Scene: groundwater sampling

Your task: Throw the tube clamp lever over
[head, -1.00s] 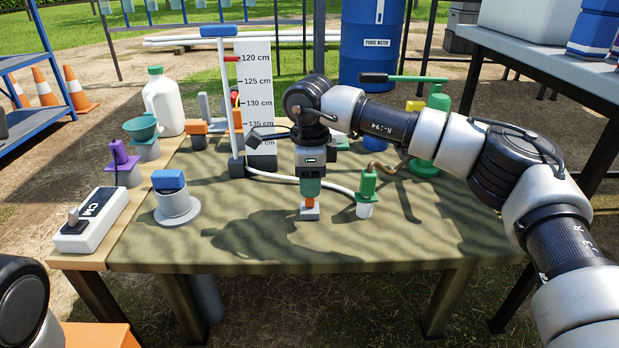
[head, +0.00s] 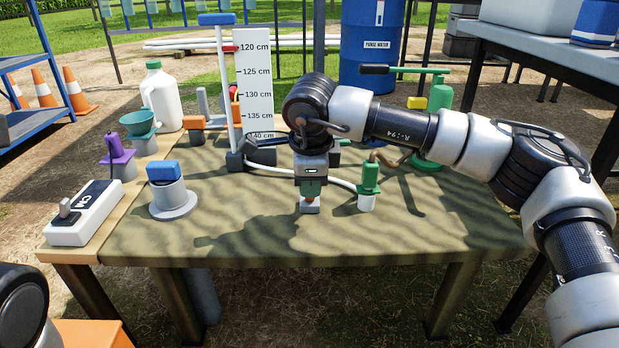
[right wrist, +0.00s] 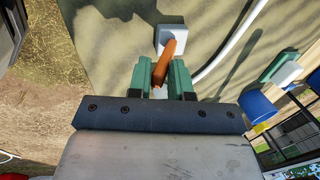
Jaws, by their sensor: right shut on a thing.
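The tube clamp is a small pale grey block (head: 309,208) on the table, with an orange lever (head: 310,199) on top. In the right wrist view the block (right wrist: 166,34) is beyond the fingers, and the orange lever (right wrist: 168,60) leans between them. My right gripper (head: 310,192) points down over the clamp and is shut on the lever, its green fingers hiding most of it in the head view. The fingers (right wrist: 160,80) also show in the right wrist view. My left gripper is out of view; only part of my left arm shows at lower left.
A white tube (head: 330,183) runs behind the clamp. A green-topped white cup (head: 368,190) stands close on the right. A blue-topped grey pot (head: 170,197) and a white switch box (head: 88,212) are left. The table's front middle is clear.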

